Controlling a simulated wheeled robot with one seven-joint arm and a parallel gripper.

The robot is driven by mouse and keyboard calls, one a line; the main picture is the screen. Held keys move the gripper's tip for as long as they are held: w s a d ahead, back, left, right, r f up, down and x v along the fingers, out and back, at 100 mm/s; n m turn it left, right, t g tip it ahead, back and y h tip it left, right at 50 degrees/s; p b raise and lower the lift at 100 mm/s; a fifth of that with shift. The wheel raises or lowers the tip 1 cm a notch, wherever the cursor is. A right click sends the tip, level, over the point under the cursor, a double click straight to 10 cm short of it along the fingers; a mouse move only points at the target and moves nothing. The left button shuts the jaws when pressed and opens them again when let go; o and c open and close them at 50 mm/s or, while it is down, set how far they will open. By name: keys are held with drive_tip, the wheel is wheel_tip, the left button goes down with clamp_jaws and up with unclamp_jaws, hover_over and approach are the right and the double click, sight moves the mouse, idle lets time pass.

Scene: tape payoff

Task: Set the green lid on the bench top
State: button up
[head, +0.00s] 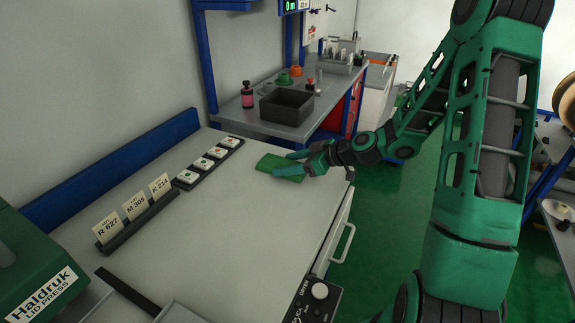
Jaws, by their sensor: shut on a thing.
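The green lid (273,163) is a flat, dark green square at the far right part of the pale bench top (235,220). My gripper (290,163) reaches in from the right and is shut on the lid's right side. The lid looks level and at or just above the bench top; I cannot tell whether it touches. The fingers cover part of its right edge.
A rack with several white blocks (208,160) lies left of the lid. A card holder (138,222) and the green lid press (40,270) stand nearer. A black bin (286,106) stands on the bench behind. The middle of the bench top is clear.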

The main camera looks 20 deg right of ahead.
drive_tip(key=o, duration=1)
drive_tip(key=shift+o, duration=0.2)
drive_tip(key=v, duration=1.2)
drive_tip(key=shift+s, duration=0.1)
drive_tip(key=s+g, duration=0.1)
drive_tip(key=s+f+h, duration=0.1)
drive_tip(key=s, duration=0.1)
drive_tip(key=s+f+m+g+h, duration=0.1)
drive_tip(key=shift+s+f+g, duration=0.15)
drive_tip(key=shift+s+g, duration=0.15)
drive_tip(key=shift+s, duration=0.1)
drive_tip(key=s+d+r+m+g+h, duration=0.2)
drive_tip(key=s+d+m, duration=0.1)
drive_tip(key=s, duration=0.5)
drive_tip(key=s+d+r+m+g+h, duration=0.2)
drive_tip(key=s+m, duration=0.4)
drive_tip(key=s, duration=0.3)
drive_tip(key=s+d+r+m+g+h, duration=0.2)
drive_tip(key=s+m, duration=0.3)
drive_tip(key=s, duration=0.4)
drive_tip(key=shift+s+d+h, duration=0.2)
drive_tip(key=shift+d+h, duration=0.1)
drive_tip(key=shift+d, duration=0.5)
